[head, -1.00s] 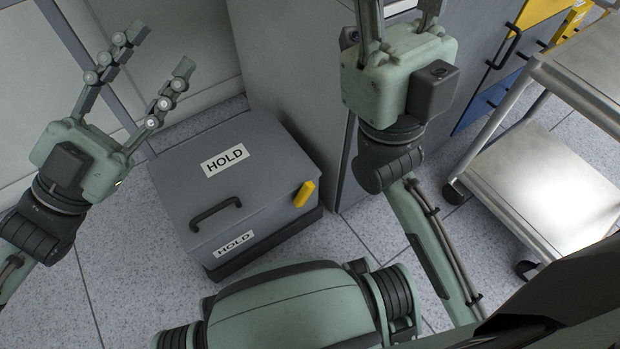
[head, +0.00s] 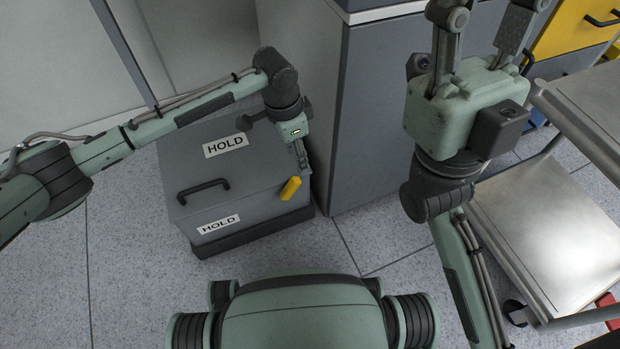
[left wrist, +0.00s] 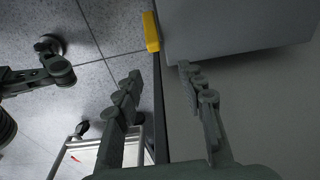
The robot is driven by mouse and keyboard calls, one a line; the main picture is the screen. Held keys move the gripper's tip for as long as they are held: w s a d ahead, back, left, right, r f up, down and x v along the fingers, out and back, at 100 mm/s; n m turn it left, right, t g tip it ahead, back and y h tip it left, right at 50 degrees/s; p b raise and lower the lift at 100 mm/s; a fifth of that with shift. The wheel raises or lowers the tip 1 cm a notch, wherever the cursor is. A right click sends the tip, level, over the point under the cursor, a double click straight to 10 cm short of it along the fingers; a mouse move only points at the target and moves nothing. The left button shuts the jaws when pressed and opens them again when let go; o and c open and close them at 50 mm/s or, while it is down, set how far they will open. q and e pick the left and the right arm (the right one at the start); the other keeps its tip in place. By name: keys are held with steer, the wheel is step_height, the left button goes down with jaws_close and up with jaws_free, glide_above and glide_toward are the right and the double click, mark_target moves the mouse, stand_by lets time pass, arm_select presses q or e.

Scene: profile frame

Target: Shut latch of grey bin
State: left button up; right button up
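The grey bin (head: 240,190) stands on the floor, its lid down, with a HOLD label on the lid and another on the front. Its yellow latch (head: 290,189) sits tilted at the right end of the front edge. My left gripper (head: 302,163) reaches over the lid's right side, just behind the latch. In the left wrist view the gripper (left wrist: 160,80) is open and empty, with the latch (left wrist: 151,32) beyond its fingertips, apart from them. My right gripper (head: 487,15) is raised at the upper right, fingers apart, tips cut off by the picture edge.
A grey cabinet (head: 375,120) stands close to the bin's right. A metal cart (head: 530,230) is at the right, and yellow drawers (head: 575,28) are behind it. The floor before the bin is clear.

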mark_target(294, 179)
arm_select(q)
steer(key=shift+s+a+r+y, duration=0.15)
steer(key=shift+s+a+y, duration=0.15)
steer(key=shift+y, duration=0.1)
steer(key=shift+s+a+f+g, duration=0.1)
steer(key=shift+a+f+g, duration=0.1)
steer(key=shift+g, duration=0.1)
step_height(294, 179, down, 7)
steer(key=b, duration=0.3)
steer(key=shift+f, duration=0.1)
jaws_close()
